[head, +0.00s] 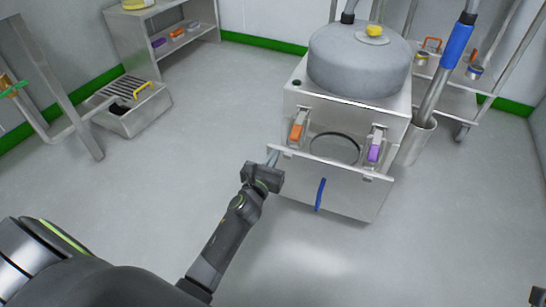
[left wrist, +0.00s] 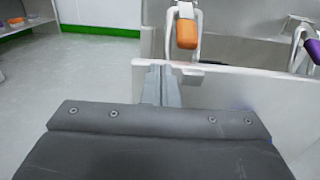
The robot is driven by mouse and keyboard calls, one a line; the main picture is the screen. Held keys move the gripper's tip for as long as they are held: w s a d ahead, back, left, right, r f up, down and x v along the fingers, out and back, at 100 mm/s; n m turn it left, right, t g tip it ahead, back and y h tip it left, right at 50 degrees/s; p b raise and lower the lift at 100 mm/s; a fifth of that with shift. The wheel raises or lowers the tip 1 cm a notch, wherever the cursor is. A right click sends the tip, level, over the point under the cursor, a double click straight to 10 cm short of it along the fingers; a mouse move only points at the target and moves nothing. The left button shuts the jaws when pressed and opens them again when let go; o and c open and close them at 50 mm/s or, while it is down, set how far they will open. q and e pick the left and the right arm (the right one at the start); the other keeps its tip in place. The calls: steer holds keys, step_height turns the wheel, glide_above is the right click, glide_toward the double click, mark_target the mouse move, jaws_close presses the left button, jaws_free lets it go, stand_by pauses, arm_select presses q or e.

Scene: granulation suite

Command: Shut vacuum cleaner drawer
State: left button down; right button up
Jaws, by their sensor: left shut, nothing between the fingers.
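The vacuum cleaner (head: 297,107) is a steel box with a grey domed lid. Its drawer (head: 338,190) has a flat steel front with a blue handle (head: 320,194). The front stands out from the body, with a gap behind its top edge and a round opening visible there. My left gripper (head: 272,156) is at the upper left corner of the drawer front, shut and empty. In the left wrist view its fingers (left wrist: 162,84) overlap the left end of the drawer front (left wrist: 235,90). Whether they touch it is unclear.
An orange latch (head: 296,131) and a purple latch (head: 374,151) hang on the box above the drawer. A metal holder (head: 416,144) with a blue-gripped tube stands at the right. A slotted steel box (head: 128,104) is at the left. Floor in front is clear.

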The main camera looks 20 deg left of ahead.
arm_select(q)
steer(key=w+b, duration=0.2)
steer(key=w, duration=0.6)
steer(key=shift+w+a, duration=0.3)
steer(key=shift+w, duration=0.05)
steer(key=shift+s, duration=0.1)
